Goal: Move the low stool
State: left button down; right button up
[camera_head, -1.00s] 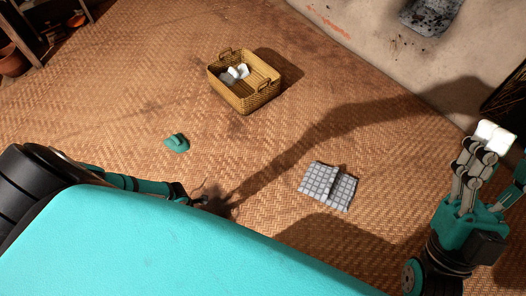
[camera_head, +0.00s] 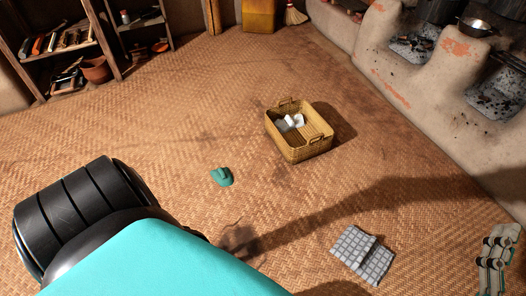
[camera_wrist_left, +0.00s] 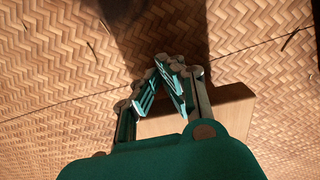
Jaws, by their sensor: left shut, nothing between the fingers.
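In the left wrist view my left gripper (camera_wrist_left: 172,68) is shut and empty, its two fingers meeting over the woven floor. A pale wooden board (camera_wrist_left: 236,118) with a straight edge shows beneath and behind it. It may be the low stool's top, but most of it is hidden by the gripper, and I cannot tell whether they touch. No stool shows in the head view, and my left gripper is out of sight there. My right gripper (camera_head: 497,258) is at the lower right edge of the head view. Its fingertips are pale and I cannot tell whether they hold anything.
A wicker basket (camera_head: 305,153) with white and grey things stands mid-floor. A green cloth (camera_head: 221,177) and a grey checked cloth (camera_head: 363,254) lie on the mat. Shelves (camera_head: 100,40) stand at the back left, a mud hearth (camera_head: 440,70) at the right. The left floor is clear.

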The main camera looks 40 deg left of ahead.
pick_arm(q)
jog(key=shift+r, duration=0.1)
notch_tip(320, 180, up, 12)
dwell(0.7)
jog(key=shift+d, duration=0.1)
